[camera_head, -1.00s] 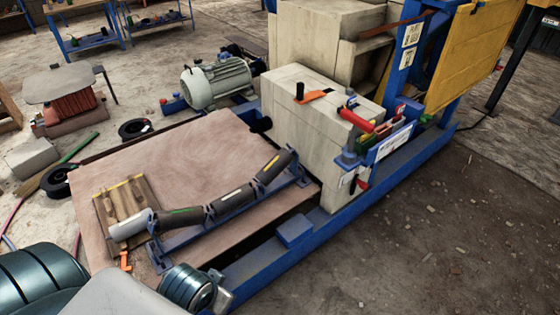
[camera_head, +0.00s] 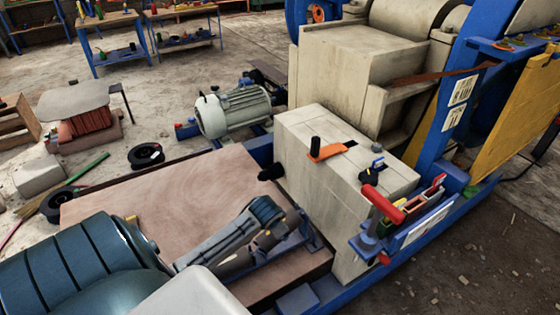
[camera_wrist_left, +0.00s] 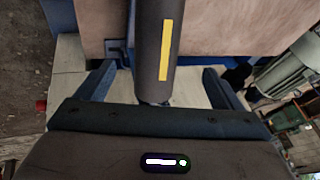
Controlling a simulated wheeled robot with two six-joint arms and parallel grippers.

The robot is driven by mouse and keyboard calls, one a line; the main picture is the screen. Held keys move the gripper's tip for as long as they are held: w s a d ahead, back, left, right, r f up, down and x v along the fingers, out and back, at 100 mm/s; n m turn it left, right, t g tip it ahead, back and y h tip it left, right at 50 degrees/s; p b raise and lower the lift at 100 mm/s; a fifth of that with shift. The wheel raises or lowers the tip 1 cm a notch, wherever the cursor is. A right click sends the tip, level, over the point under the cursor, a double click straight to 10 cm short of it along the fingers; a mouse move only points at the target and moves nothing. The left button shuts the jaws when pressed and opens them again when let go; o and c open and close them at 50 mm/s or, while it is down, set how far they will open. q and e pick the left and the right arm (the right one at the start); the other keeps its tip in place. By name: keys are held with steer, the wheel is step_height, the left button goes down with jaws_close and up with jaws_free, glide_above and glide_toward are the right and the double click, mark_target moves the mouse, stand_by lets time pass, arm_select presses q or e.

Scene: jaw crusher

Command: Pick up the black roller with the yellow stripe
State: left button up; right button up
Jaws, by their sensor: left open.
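The black roller (camera_wrist_left: 150,30) with the yellow stripe fills the upper middle of the left wrist view, its stripe facing the camera. My left gripper (camera_wrist_left: 157,70) is open, with one finger on each side of the roller's near end. Gaps show between both fingers and the roller, so it is not gripped. In the head view my left arm comes in from the lower left and reaches over the roller frame (camera_head: 312,238). It hides most of the rollers and the gripper fingers there. My right gripper is not in view.
A wooden board (camera_head: 150,190) lies left of and beneath the roller frame. A large beige block (camera_head: 345,165) with a red-handled tool (camera_head: 382,204) stands close on the right. A grey motor (camera_head: 235,110) sits behind the board.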

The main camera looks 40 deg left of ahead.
arm_select(q)
steer(key=b+x, duration=0.1)
steer(key=x, duration=0.3)
steer(key=shift+w+a+f, duration=0.2)
steer(key=shift+w, duration=0.05)
steer(key=x, duration=0.1)
steer(key=b+x, duration=0.1)
steer(key=x, duration=0.3)
steer(key=shift+d+f, duration=0.35)
steer(key=shift+w+a+f, duration=0.1)
steer(key=shift+w+f, duration=0.1)
steer(key=shift+f, duration=0.15)
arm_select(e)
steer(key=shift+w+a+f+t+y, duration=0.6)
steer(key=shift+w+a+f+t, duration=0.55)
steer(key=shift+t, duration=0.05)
arm_select(q)
steer(key=c, duration=1.4)
steer(key=shift+r, duration=0.1)
steer(key=c, duration=0.3)
steer(key=shift+r, duration=0.15)
